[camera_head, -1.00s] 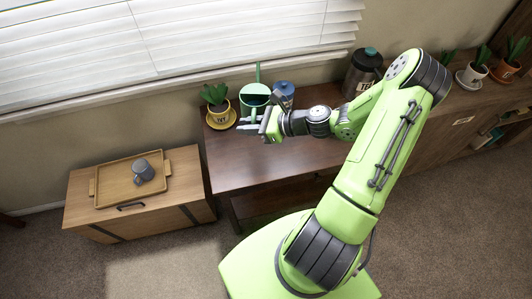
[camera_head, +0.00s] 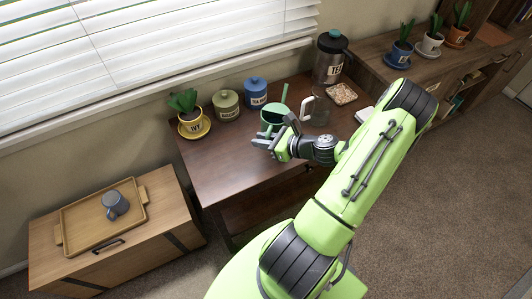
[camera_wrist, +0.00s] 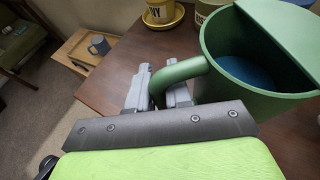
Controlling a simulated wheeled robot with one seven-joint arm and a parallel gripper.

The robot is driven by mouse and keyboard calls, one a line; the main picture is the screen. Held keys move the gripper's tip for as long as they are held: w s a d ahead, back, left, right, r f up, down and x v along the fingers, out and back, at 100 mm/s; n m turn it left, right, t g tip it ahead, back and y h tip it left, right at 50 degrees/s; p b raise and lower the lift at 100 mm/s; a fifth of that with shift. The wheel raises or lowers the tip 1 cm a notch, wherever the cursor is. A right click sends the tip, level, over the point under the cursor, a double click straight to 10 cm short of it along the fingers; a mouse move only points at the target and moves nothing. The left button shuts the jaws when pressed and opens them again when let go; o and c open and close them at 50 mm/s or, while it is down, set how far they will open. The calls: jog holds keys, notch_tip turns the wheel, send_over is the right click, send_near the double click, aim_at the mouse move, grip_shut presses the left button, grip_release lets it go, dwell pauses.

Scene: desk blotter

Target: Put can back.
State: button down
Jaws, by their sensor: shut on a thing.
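The green watering can (camera_head: 271,119) is in my gripper above the dark wooden desk (camera_head: 215,155), near the desk's middle. Its thin spout points up and away in the head view. My gripper (camera_head: 268,142) is shut on the can's curved handle. In the wrist view, the gripper's grey fingers (camera_wrist: 158,92) close around the handle, and the can's open round body (camera_wrist: 250,85) fills the upper right. The can looks about upright. Its underside is hidden, so I cannot tell how far it is off the desk.
An ivy pot on a yellow saucer (camera_head: 193,122), an olive canister (camera_head: 227,105) and a blue canister (camera_head: 256,92) line the desk's back. A glass jug (camera_head: 318,107), a tea flask (camera_head: 330,58) and a small snack tray (camera_head: 341,93) stand right. A low chest holds a wooden tray with a mug (camera_head: 115,204).

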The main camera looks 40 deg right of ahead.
notch_tip(320, 180, down, 6)
jog(key=shift+f+b, duration=0.1)
jog(key=shift+b, duration=0.9)
jog(key=c, duration=1.4)
grip_release()
jog(key=shift+c, duration=0.2)
jog(key=o, duration=0.4)
